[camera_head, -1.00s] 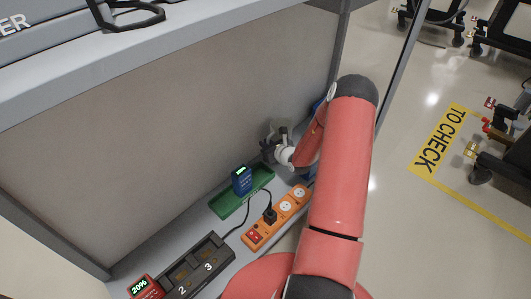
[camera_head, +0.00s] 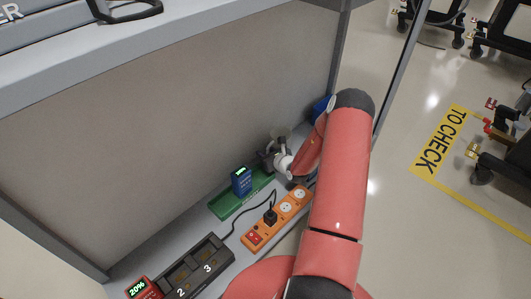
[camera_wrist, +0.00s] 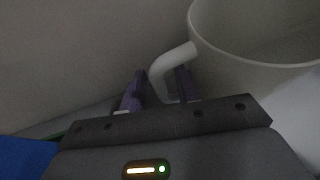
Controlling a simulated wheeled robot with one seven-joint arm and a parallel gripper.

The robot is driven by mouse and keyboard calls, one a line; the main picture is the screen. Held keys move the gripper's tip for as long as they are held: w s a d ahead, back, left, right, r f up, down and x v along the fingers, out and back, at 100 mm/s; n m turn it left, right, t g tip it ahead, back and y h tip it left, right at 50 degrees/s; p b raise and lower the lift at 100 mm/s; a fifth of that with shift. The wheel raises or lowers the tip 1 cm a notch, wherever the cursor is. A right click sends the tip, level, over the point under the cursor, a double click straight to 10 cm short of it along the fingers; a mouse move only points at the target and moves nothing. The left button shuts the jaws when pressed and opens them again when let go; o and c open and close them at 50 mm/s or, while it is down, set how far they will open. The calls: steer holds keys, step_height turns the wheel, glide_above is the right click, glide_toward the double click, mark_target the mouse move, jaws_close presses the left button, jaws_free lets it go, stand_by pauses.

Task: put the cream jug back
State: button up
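The cream jug (camera_wrist: 250,72) fills the upper right of the wrist view, its rim and part of its inside showing. Its handle (camera_wrist: 160,69) curves out on the left side. My gripper (camera_wrist: 161,86) is at the handle: one finger is left of it and the other is within the loop, beside the jug wall. The fingers look apart, with the handle between them; I see no clear clamping. In the head view my gripper (camera_head: 268,157) is low by the grey panel, beyond the green tray. A small grey shape there may be the jug.
A green tray (camera_head: 223,208) holds a blue device (camera_head: 242,181) with a lit display. An orange power strip (camera_head: 258,233) with a black plug and cable lies nearer. A dark charger dock (camera_head: 190,270) and a red device reading 20% (camera_head: 143,288) are at lower left. A grey panel (camera_head: 190,120) stands behind.

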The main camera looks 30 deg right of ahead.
steer(key=p+v, duration=0.2)
steer(key=v, duration=1)
steer(key=a+r+n+g+y, duration=0.2)
steer(key=a+r+n+y, duration=0.5)
steer(key=a+r+n, duration=0.65)
steer(key=s+a+r+n+g+y, duration=0.1)
steer(key=s+a+r+n+g, duration=0.6)
steer(key=r, duration=0.3)
steer(key=s+a+r+n+g+h, duration=0.2)
steer(key=s+a+r+n+h, duration=0.15)
steer(key=s+n, duration=0.4)
steer(key=s+d+r+n+t+h, duration=0.3)
steer(key=s+r+n+h, duration=0.3)
steer(key=s, duration=0.4)
steer(key=shift+d+r, duration=0.7)
steer(key=shift+r, duration=0.15)
